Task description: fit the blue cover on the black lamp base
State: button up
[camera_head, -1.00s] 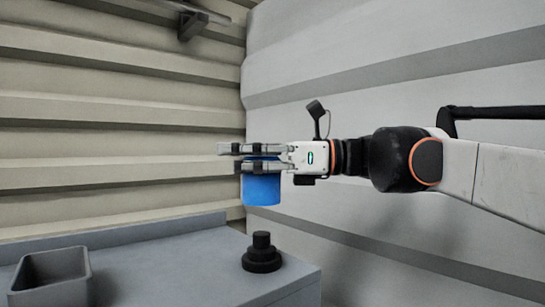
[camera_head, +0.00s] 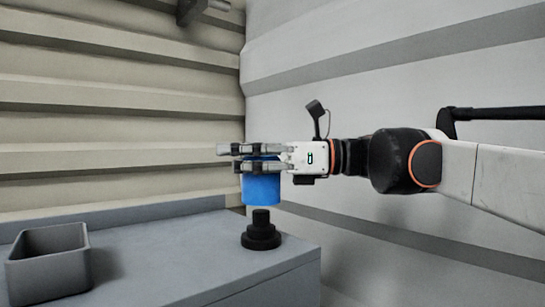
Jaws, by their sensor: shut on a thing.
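The blue cover (camera_head: 262,190) is a short upright cylinder held in my gripper (camera_head: 250,158). The gripper reaches in from the right, and its fingers are shut on the upper part of the cover, hiding some of it. The black lamp base (camera_head: 261,236) stands on the grey table, with a wide round foot and a narrower post on top. In the picture the cover is just above the post, nearly in line with it. A small gap seems to show between them; their distance in depth is hard to tell.
An open grey bin (camera_head: 48,262) stands on the left of the grey table (camera_head: 165,255). The table's right edge is close to the lamp base. Ribbed walls rise behind. The tabletop between bin and base is clear.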

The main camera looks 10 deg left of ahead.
jog(key=shift+f, duration=0.15)
jog(key=shift+f+b, duration=1.55)
jog(key=shift+f, duration=1)
jog(key=o, duration=1.4)
jog(key=d, duration=0.4)
jog(key=w+d, duration=0.1)
jog(key=d, duration=0.7)
jog(key=shift+w, duration=0.35)
